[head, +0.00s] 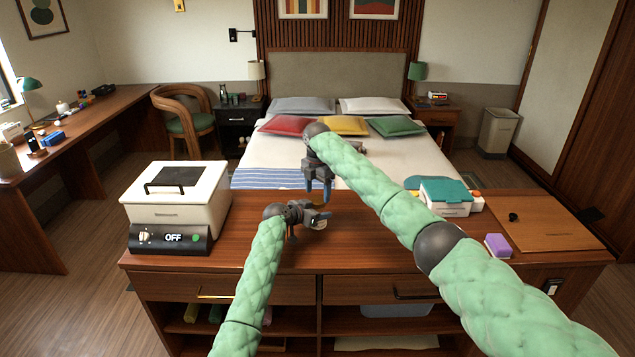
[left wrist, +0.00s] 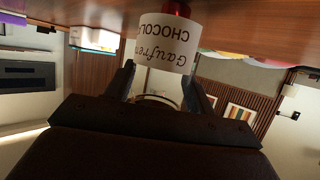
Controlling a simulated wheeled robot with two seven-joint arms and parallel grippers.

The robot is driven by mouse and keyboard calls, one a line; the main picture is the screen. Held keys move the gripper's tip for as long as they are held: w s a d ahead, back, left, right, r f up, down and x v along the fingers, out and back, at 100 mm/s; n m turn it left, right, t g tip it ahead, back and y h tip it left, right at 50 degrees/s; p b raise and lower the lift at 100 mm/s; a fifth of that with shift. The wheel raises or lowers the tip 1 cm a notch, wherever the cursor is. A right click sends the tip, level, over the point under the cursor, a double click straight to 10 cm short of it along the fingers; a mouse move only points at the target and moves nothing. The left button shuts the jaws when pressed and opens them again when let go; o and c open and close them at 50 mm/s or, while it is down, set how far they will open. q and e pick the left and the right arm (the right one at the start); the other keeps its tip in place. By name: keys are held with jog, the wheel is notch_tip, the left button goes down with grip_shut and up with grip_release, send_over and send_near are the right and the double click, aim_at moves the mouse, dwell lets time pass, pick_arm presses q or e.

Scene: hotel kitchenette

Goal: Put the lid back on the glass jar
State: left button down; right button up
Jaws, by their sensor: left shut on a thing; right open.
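My left gripper (head: 318,220) is low over the middle of the counter, shut on a small white labelled container (left wrist: 168,42). The lettering "Gaufres" and "Chocolat" shows on it in the left wrist view, with a red part at the picture's top edge. My right gripper (head: 318,187) is open, fingers down, just beyond the left one. I cannot make out clear glass or a separate lid; the grippers hide much of this spot.
A white appliance (head: 175,195) with an "OFF" display stands at the counter's left. At the right are a white box with a teal top (head: 446,196), a purple block (head: 498,245) and a wooden board (head: 545,222) with a small black thing.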

aim_at(317, 200)
jog(key=shift+f, duration=1.65)
jog(key=c, duration=1)
jog(key=m, duration=0.2)
jog(key=shift+m, duration=0.4)
jog(key=m, duration=0.4)
jog(key=o, duration=1.1)
